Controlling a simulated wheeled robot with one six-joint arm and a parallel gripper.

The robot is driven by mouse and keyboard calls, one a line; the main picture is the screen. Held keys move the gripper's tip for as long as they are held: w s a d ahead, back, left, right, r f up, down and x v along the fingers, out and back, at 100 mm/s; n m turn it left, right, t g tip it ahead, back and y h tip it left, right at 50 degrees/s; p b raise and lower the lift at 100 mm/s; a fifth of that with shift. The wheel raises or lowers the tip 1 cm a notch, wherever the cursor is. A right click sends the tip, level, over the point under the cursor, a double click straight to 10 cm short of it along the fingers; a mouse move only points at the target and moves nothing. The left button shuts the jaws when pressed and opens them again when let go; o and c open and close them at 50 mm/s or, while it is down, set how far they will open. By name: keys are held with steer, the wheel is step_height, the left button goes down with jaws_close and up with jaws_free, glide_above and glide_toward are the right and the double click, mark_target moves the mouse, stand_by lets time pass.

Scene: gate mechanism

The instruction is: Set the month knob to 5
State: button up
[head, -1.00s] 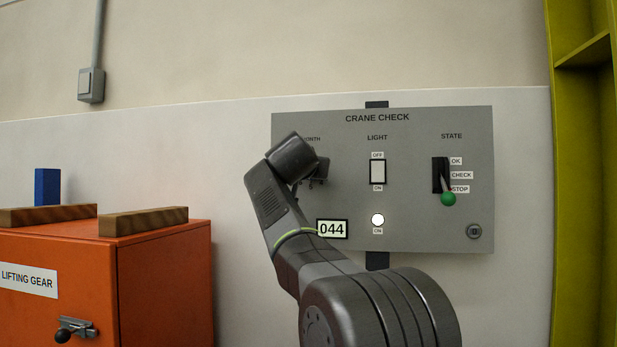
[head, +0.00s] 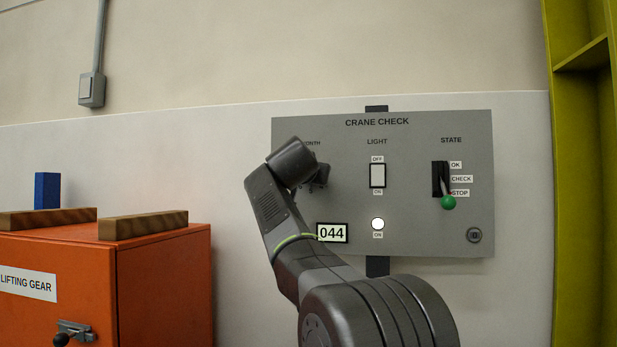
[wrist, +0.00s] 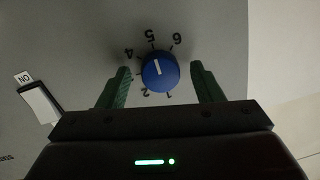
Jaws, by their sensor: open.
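The month knob (wrist: 160,73) is blue and round, with a white line on its face, in the middle of the wrist view. Dial numbers surround it, upside down in that view; 1, 2, 4, 5 and 6 can be read. The white line points up and slightly left, toward the 5. My gripper (wrist: 160,66) is open, with one green finger on each side of the knob and a visible gap to it on both sides. In the head view my arm hides the knob, and the MONTH label is partly covered.
The grey CRANE CHECK panel (head: 420,120) also holds a light switch (head: 377,175), a lit white lamp (head: 378,224), a green-tipped state lever (head: 448,203) near STOP and a 044 display (head: 332,233). An orange cabinet (head: 165,285) stands at left, a yellow-green post (head: 580,200) at right.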

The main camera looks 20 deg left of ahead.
steer(key=b+v, duration=0.1)
steer(key=v, duration=1.2)
steer(key=shift+s+d+b, duration=0.15)
steer(key=shift+s+b, duration=0.25)
